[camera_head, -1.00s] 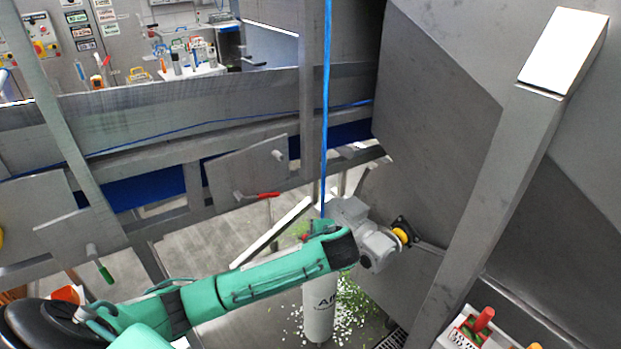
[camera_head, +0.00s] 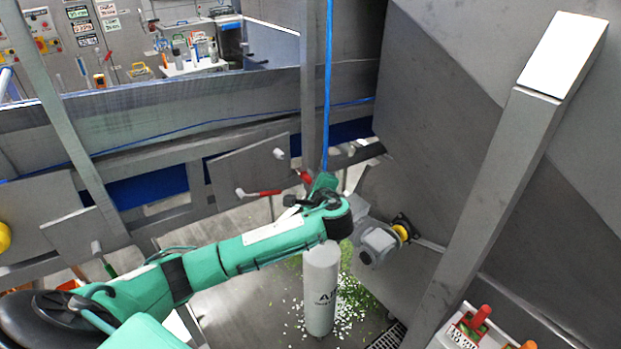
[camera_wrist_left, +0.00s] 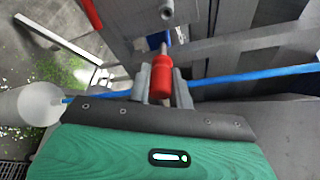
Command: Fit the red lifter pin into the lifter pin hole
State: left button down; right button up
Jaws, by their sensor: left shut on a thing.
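The red lifter pin (camera_wrist_left: 161,76) stands between the two grey fingers of my left gripper (camera_wrist_left: 162,88) in the left wrist view, its thin metal shank pointing away from me. In the head view the pin (camera_head: 305,177) shows as a small red piece at the tip of my left arm, and the shut left gripper (camera_head: 308,186) is partly hidden by the wrist. A round grey boss with a dark opening (camera_wrist_left: 166,10) lies beyond the pin tip, apart from it. It looks like the lifter pin hole, and may be the pale stub (camera_head: 279,153) on the steel plate.
A red handle (camera_head: 262,193) sticks out from the steel plate (camera_head: 240,165). A blue hose (camera_head: 327,90) hangs close to my gripper. A white cylinder (camera_head: 320,300) stands below my forearm among green scraps. A motor (camera_head: 378,246) and a sloping steel wall are at the right.

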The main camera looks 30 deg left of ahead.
aim_at(300, 173)
pick_arm(q)
jog(key=shift+w+a, duration=0.1)
jog(key=shift+a, duration=0.25)
jog(key=shift+w+a, duration=0.25)
jog(key=shift+a, duration=0.4)
jog(key=shift+w+a, duration=0.25)
jog(key=shift+a, duration=0.4)
jog(key=shift+w+a+b, duration=0.15)
jog(key=shift+w+a, duration=0.1)
jog(key=shift+a, duration=0.25)
jog(key=shift+w+a+b, duration=0.15)
jog(key=shift+w+a, duration=0.05)
jog(key=shift+a, duration=0.3)
pick_arm(e)
jog(key=shift+a+f, duration=0.1)
jog(key=shift+a, duration=0.15)
pick_arm(q)
jog(key=shift+r, duration=0.15)
pick_arm(e)
jog(key=shift+d+r, duration=0.1)
jog(key=shift+r, duration=0.1)
pick_arm(q)
jog(key=shift+p, duration=0.45)
pick_arm(e)
jog(key=shift+a+r, duration=0.2)
jog(key=shift+a, duration=0.05)
jog(key=shift+r, duration=0.25)
jog(key=shift+d, duration=0.2)
